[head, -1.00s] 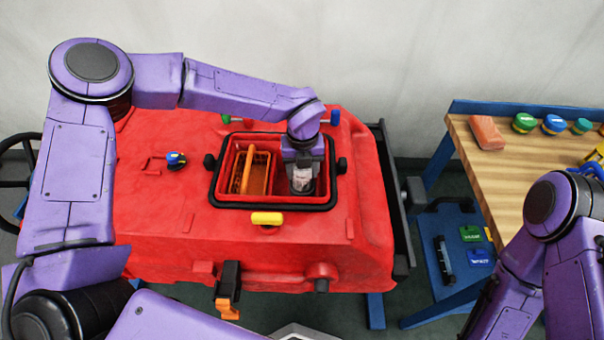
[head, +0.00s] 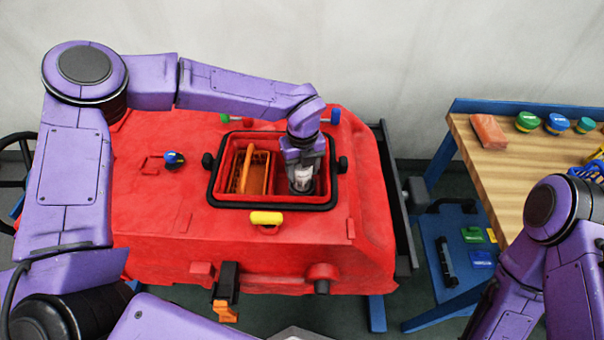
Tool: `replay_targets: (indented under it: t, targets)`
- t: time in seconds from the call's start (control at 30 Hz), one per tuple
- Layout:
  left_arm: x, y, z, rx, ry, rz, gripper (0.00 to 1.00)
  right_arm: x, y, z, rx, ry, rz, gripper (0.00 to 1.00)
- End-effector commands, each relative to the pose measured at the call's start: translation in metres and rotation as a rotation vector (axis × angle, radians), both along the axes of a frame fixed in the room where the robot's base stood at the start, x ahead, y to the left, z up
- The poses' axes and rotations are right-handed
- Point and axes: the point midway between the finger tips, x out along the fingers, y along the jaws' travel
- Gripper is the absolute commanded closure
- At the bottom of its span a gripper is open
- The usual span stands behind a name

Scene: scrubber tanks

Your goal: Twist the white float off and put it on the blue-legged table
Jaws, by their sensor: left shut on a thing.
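The white float (head: 302,178) stands in the right compartment of the open tank (head: 275,205) in the red scrubber body. My left gripper (head: 302,166) reaches down into that compartment from above and is shut on the float's upper part. The gripper hides the float's top, and its foot is hard to make out. The blue-legged table (head: 490,185) with a wooden top stands at the right. My right arm is at the lower right, and its gripper is out of view.
An orange basket (head: 262,172) fills the tank's left compartment. A yellow handle (head: 266,217) sits at the tank's front edge. The table's left front is clear.

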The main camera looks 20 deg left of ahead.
Motion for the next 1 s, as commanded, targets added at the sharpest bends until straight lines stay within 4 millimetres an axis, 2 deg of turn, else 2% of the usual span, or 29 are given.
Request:
replay_targets:
  t: [0.17, 0.43, 0.77, 1.0]
  targets:
    - [0.000, 0.001, -0.001, 0.001, 0.001, 0.006, 1.00, 0.000, 0.000, -0.001, 0.000, 0.000, 0.000, 0.57]
    - [0.001, 0.001, -0.001, 0.001, -0.001, 0.119, 1.00, 0.000, 0.000, -0.009, 0.000, 0.000, 0.000, 0.57]
    - [0.001, 0.001, 0.000, 0.000, -0.001, 0.133, 1.00, 0.000, 0.000, -0.009, 0.000, 0.000, 0.000, 0.57]
    - [0.001, 0.000, -0.001, 0.000, -0.003, 0.234, 1.00, 0.000, 0.000, -0.018, 0.000, 0.000, 0.000, 0.57]
